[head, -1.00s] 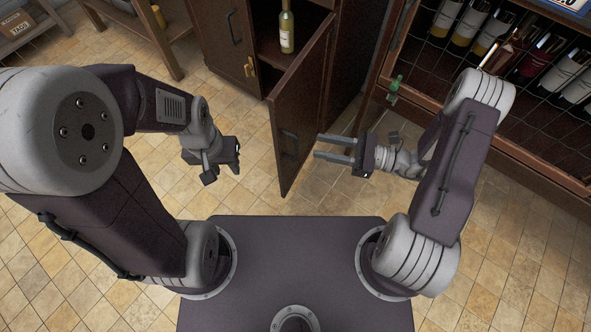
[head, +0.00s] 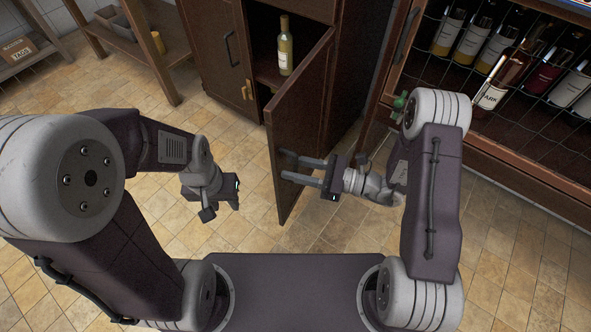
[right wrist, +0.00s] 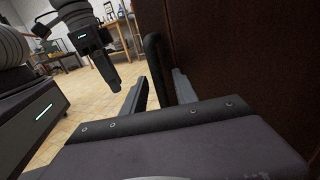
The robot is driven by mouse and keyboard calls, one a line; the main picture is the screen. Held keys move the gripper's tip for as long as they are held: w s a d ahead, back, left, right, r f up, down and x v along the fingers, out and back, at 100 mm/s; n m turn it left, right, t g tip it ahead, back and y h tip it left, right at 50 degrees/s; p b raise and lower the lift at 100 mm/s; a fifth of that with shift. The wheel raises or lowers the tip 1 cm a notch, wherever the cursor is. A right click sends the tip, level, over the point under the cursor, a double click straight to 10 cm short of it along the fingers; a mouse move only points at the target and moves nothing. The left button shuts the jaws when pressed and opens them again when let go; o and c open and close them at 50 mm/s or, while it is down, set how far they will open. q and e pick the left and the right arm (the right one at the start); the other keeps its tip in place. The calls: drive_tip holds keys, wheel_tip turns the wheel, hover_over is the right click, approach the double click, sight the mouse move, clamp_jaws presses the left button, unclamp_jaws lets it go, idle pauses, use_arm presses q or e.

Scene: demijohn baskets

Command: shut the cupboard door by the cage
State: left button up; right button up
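The cupboard door (head: 301,115) is a dark brown panel, standing wide open, its free edge swung out toward me. The cupboard (head: 270,68) behind it shows an open compartment. My right gripper (head: 284,165) is open at the door's face, low near the free edge. In the right wrist view, the dark door handle (right wrist: 155,65) stands between its two fingers (right wrist: 158,92), with the door face on the right. I cannot tell whether the fingers touch the handle. My left gripper (head: 225,203) hangs empty over the floor, left of the door; its finger gap is unclear.
A wine bottle (head: 285,47) stands inside the cupboard. The cage (head: 498,100), with wire mesh and several bottles, is at the right. A closed door (head: 222,45) with a handle is left of the opening. A wooden table (head: 135,40) is at the back left. Tiled floor lies clear around the door.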

clamp_jaws()
idle(1.4)
